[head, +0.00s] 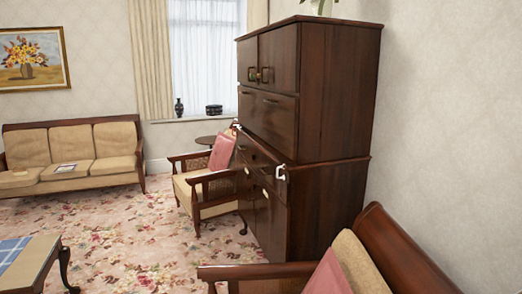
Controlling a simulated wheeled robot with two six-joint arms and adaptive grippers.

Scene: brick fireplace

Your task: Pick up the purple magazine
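I cannot make out a clearly purple magazine in the head view. A small flat item (66,168) with a pale border lies on the seat of the beige sofa (127,169) at the far left. It may be a magazine, but its colour is too small to tell. Neither of my grippers is in view.
A tall dark wood cabinet (335,107) stands against the right wall. An armchair (190,184) with a pink cushion is beyond it; another armchair (405,250) is close at lower right. A coffee table (43,264) with a blue cloth is lower left. Flowered carpet (140,240) between is clear.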

